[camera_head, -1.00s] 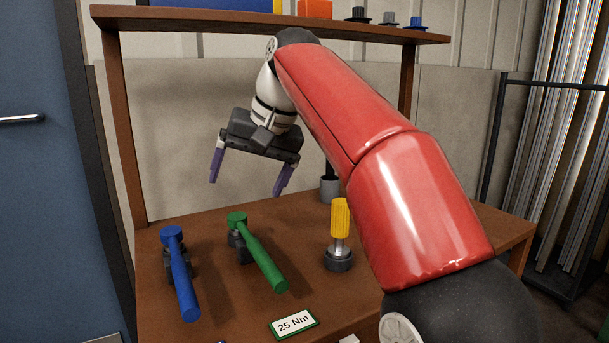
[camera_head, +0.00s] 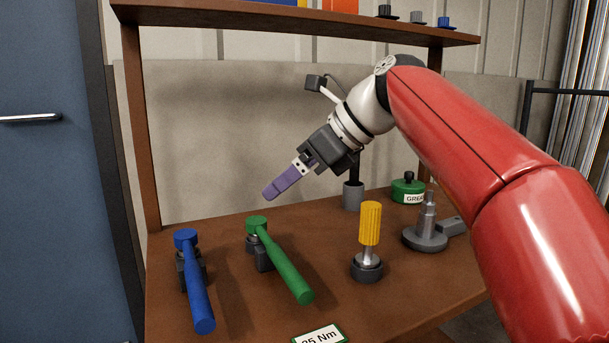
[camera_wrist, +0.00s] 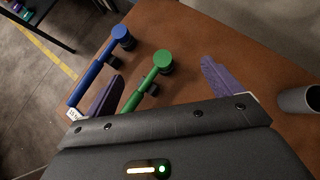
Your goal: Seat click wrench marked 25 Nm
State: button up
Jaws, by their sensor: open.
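Two wrenches rest on small dark holders on the brown bench. The blue wrench (camera_head: 200,290) is at the left and the green wrench (camera_head: 287,270) is to its right. They also show in the wrist view, blue (camera_wrist: 92,74) and green (camera_wrist: 141,90). A "25 Nm" sign (camera_head: 321,336) stands at the bench front, partly cut off. My gripper (camera_head: 272,191) is open and empty, above and behind the green wrench, with its purple fingers pointing down-left. In the wrist view the fingers (camera_wrist: 160,82) are wide apart, with the green wrench between them in the picture.
A yellow-handled tool (camera_head: 370,225) stands upright in a dark base. Behind it are a grey cup (camera_head: 353,196), a green grease tin (camera_head: 408,190) and a grey post on a round base (camera_head: 425,238). A shelf (camera_head: 300,22) runs overhead.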

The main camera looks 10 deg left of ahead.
jog(key=shift+b+x, duration=1.1)
jog(key=shift+x, duration=2.45)
jog(key=shift+r, duration=0.1)
grip_shut()
jog(key=c, duration=1.5)
grip_release()
jog(key=p+v, duration=0.2)
jog(key=v, duration=0.5)
jog(key=shift+d+r, duration=0.2)
jog(key=shift+d, duration=0.15)
